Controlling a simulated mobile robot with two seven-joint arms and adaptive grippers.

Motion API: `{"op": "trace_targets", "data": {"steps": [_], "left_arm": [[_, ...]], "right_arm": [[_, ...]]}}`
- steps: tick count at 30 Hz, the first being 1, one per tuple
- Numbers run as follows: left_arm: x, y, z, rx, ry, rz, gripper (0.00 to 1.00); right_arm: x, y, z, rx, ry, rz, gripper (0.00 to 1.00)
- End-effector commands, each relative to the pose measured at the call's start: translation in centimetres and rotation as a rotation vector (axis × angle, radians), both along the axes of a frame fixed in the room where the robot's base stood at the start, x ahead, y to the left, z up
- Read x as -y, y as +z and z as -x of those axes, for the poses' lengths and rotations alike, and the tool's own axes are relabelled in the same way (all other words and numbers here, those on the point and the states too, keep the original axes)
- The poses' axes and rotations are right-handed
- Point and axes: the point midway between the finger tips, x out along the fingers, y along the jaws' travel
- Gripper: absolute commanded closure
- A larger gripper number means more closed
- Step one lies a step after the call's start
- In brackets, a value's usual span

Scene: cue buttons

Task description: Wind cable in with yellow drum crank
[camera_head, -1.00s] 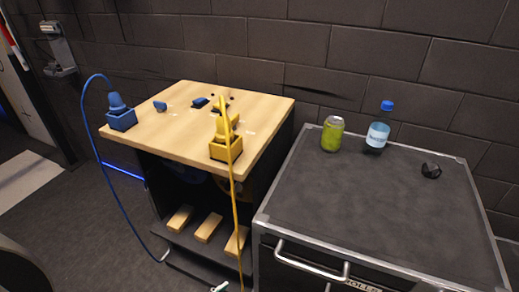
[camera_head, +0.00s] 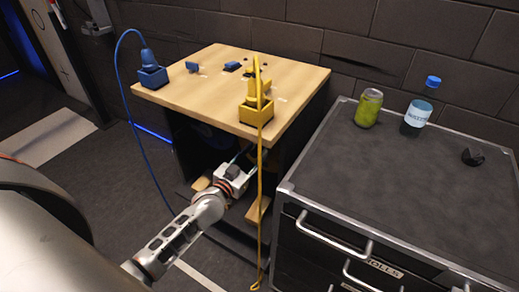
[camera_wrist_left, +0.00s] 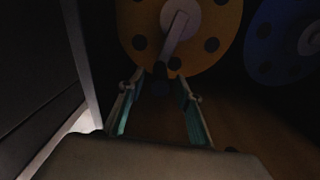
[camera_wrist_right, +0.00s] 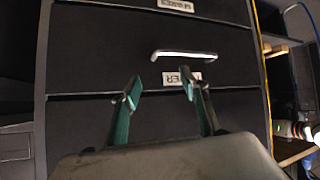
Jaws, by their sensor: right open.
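The yellow drum (camera_wrist_left: 205,45) fills the upper middle of the left wrist view, with dark round holes. Its grey crank arm (camera_wrist_left: 176,38) points downward to a dark handle (camera_wrist_left: 161,82). My left gripper (camera_wrist_left: 160,88) is open, with a finger on either side of the handle; contact cannot be told. In the head view the left gripper (camera_head: 241,160) reaches under the wooden tabletop. The yellow cable (camera_head: 260,200) hangs from the yellow connector block (camera_head: 256,108) to the floor. My right gripper (camera_wrist_right: 160,90) is open and empty before drawers.
A blue drum (camera_wrist_left: 285,42) sits right of the yellow one. The wooden tabletop (camera_head: 205,75) carries a blue block (camera_head: 152,78) with a blue cable (camera_head: 125,65). The dark drawer cabinet (camera_head: 335,180) at right bears a green can (camera_head: 369,108), a bottle (camera_head: 421,105) and a small black object (camera_head: 472,157).

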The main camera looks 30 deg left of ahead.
Motion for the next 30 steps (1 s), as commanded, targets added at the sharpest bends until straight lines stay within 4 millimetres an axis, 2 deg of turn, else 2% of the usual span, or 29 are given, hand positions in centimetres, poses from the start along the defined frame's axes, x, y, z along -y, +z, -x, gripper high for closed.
{"op": "trace_targets", "data": {"steps": [1,6,17,21,30], "left_arm": [[0.1,0.0,-0.8,0.000,0.000,0.000,0.66],[0.2,-0.1,-2.5,-0.001,0.000,0.001,0.66],[0.3,0.0,-3.1,-0.001,0.000,0.000,0.66],[0.3,0.0,-3.0,-0.001,0.000,0.000,0.99],[0.4,-0.1,-3.0,0.000,-0.001,-0.012,1.00]], "right_arm": [[0.0,-0.2,0.1,-0.002,0.001,0.000,0.55],[0.0,-0.5,0.1,-0.004,0.000,0.001,0.55],[0.0,-0.3,0.0,0.001,0.001,0.001,0.55],[0.0,-0.3,0.0,0.002,0.000,0.002,0.55],[0.0,-0.2,0.0,0.002,0.001,0.003,0.55]]}}
